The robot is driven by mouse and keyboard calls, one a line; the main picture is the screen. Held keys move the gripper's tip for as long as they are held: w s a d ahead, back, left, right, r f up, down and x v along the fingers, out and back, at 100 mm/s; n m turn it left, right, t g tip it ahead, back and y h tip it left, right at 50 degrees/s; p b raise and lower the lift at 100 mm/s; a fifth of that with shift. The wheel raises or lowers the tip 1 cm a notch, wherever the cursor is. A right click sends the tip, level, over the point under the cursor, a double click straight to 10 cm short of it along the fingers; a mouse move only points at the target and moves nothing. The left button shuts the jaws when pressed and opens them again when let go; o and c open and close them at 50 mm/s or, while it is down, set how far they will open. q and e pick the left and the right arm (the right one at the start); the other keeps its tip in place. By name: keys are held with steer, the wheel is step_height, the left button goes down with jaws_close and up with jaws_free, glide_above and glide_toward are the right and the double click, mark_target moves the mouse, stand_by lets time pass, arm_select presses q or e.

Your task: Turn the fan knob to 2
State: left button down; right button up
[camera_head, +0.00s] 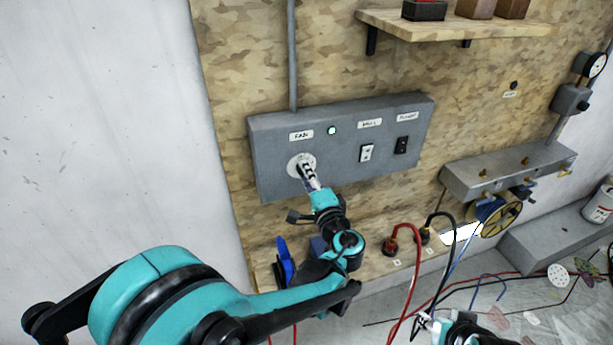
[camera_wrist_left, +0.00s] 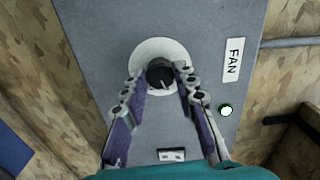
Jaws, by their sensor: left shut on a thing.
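The fan knob (camera_wrist_left: 159,73) is a small dark round knob with a pale pointer line, on a white round dial plate (camera_head: 294,161). The plate is on the left part of the grey wall panel (camera_head: 330,165), under the FAN label (camera_head: 301,135). My left gripper (camera_head: 304,172) is shut on the knob, one finger on each side, as the left wrist view (camera_wrist_left: 160,79) shows. I cannot read any dial numbers. My right gripper (camera_head: 426,321) shows only in part at the bottom of the head view; its opening is unclear.
A lit green lamp (camera_head: 332,130) and two switches (camera_head: 366,153) (camera_head: 401,145) sit on the panel. Red and black cables (camera_head: 413,262) hang below it. A shelf (camera_head: 450,24) is above. A reel (camera_head: 501,219) and grey fixture (camera_head: 508,172) are at right.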

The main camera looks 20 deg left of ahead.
arm_select(q)
steer(key=shift+m, duration=0.6)
steer(key=c, duration=1.2)
jaws_free()
steer(key=v, duration=1.2)
